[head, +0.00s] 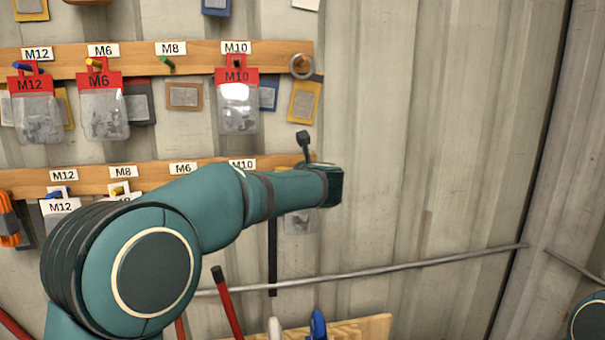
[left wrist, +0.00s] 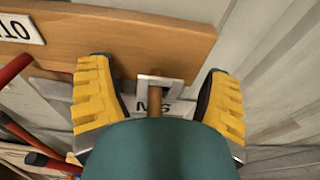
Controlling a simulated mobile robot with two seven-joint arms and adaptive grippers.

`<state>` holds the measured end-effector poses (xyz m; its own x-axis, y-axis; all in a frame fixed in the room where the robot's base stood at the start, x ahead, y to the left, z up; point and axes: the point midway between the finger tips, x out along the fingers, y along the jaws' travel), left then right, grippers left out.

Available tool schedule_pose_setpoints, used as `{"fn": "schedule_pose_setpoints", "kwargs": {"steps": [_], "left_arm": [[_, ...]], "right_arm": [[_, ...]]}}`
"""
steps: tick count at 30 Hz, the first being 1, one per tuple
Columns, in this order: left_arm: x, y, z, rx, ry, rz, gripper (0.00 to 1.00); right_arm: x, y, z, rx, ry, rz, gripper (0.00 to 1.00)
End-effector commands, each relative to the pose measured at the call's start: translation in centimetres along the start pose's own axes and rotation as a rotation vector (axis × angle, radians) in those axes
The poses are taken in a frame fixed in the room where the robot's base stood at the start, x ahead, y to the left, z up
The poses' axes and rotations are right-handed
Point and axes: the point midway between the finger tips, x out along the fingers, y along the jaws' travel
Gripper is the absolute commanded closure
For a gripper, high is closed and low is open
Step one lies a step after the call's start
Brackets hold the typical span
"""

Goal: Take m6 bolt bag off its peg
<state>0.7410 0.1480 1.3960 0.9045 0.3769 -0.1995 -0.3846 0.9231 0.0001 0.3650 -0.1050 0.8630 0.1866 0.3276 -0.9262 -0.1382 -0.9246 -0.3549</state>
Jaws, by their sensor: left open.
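In the left wrist view my left gripper (left wrist: 158,82) is open. Its yellow fingers stand on either side of a brown peg (left wrist: 155,103) and a white hang card (left wrist: 176,107) on that peg. The card's printing is partly hidden and I cannot read it surely. In the head view my left arm hides this gripper at the right end of the lower rail (head: 140,170); part of a clear bag (head: 300,223) shows below the arm. A red-topped M6 bag (head: 103,112) hangs on the yellow peg of the upper rail (head: 140,62). My right gripper is out of view.
Red-topped M12 (head: 35,116) and M10 (head: 238,112) bags hang beside the M6 bag. White-topped M12 (head: 58,206) and M8 bags hang lower left, partly behind my arm. Red-handled tools (head: 228,303) stand below. The wall to the right is clear above a grey pipe (head: 430,263).

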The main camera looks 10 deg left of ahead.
Motion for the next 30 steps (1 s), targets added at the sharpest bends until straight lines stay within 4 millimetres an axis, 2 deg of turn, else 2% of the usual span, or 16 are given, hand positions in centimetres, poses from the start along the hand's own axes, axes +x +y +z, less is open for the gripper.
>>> {"fn": "schedule_pose_setpoints", "kwargs": {"steps": [2, 6, 9, 19, 30], "left_arm": [[-0.02, 0.0, 0.0, 0.0, 0.0, 0.0, 0.21], [-0.03, -0.01, 0.0, 0.0, 0.0, 0.0, 0.7], [-0.04, -0.01, 0.01, 0.0, 0.0, 0.0, 0.99], [-0.21, -0.04, 0.73, -0.001, -0.001, 0.0, 0.99], [-0.52, -0.04, 0.59, -0.001, -0.001, -0.001, 0.99]], "right_arm": [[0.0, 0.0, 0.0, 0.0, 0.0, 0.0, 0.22], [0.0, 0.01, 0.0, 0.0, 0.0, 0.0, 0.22], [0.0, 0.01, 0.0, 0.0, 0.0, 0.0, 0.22], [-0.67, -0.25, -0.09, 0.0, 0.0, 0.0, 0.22], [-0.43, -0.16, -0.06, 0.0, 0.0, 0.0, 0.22]]}}
